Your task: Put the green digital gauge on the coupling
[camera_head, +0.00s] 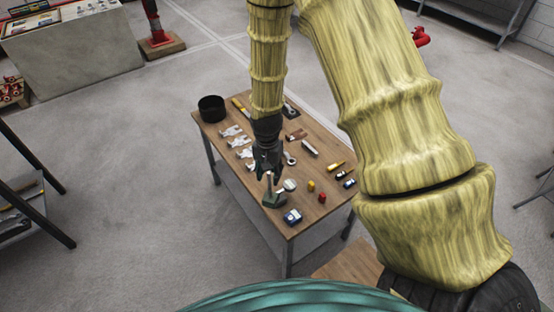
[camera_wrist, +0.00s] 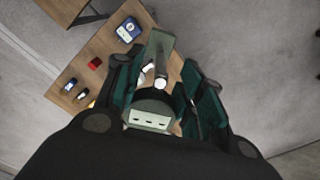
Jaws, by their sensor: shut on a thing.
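My gripper (camera_head: 268,175) points down over the near part of the wooden table. Its dark green fingers (camera_wrist: 161,84) are closed around a grey-green body, which I take to be the green digital gauge (camera_wrist: 149,112). In the wrist view its upper face with small dark marks is towards the camera, and a pale green part extends beyond the fingers. In the head view the green gauge (camera_head: 275,199) shows below the fingertips, low over the tabletop; I cannot tell whether it touches the table. I cannot identify the coupling in either view.
The table (camera_head: 240,183) holds a blue gauge-like item (camera_head: 292,217) near the gauge, a round pale item (camera_head: 290,185), a red item (camera_head: 322,198), metal brackets (camera_head: 238,141) and a black bin (camera_head: 211,108). Open floor lies left of the table. A red post (camera_head: 155,25) stands far back.

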